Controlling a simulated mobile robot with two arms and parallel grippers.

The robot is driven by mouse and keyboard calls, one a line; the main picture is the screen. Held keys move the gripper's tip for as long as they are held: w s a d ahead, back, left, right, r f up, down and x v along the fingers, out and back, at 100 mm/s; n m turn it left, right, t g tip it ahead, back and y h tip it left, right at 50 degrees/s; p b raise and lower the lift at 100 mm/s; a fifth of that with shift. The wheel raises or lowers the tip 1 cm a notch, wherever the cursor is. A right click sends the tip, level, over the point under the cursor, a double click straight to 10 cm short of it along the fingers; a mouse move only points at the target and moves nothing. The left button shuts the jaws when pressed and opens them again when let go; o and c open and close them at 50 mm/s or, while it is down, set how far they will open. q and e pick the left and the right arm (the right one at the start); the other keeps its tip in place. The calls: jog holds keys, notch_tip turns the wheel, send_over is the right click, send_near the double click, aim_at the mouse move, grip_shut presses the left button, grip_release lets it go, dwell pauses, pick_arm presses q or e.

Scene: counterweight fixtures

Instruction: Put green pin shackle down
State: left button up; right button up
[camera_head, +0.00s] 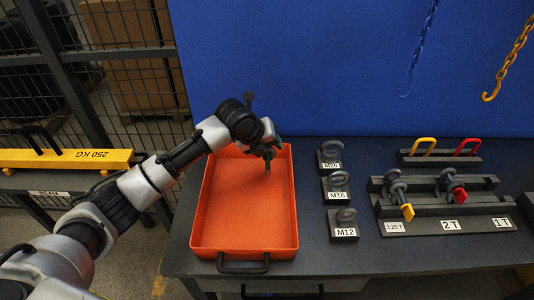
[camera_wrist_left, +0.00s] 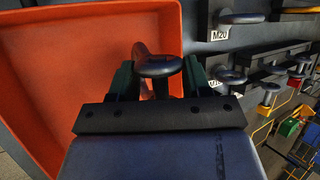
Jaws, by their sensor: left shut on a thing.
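My left gripper (camera_head: 268,152) is above the orange tray (camera_head: 205,215), over its upper right part. The rest of the shackle is hidden by the gripper. I cannot tell whether it touches the tray floor. My right gripper is out of view.
Right of the tray stand eye bolts on blocks labelled M20 (camera_head: 330,155), M16 (camera_head: 337,187) and M12 (camera_head: 344,225). Further right is a dark rack (camera_head: 440,210) with yellow- and red-tagged shackles. Yellow and red handles stand behind. The tray's visible floor is clear.

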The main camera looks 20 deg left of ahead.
pick_arm(q)
jog(key=shift+f+p, duration=0.45)
jog(key=shift+f, duration=1.55)
jog(key=o, duration=1.2)
jog(key=shift+f, duration=0.1)
jog(key=b+v, duration=0.1)
jog(key=v, duration=1.1)
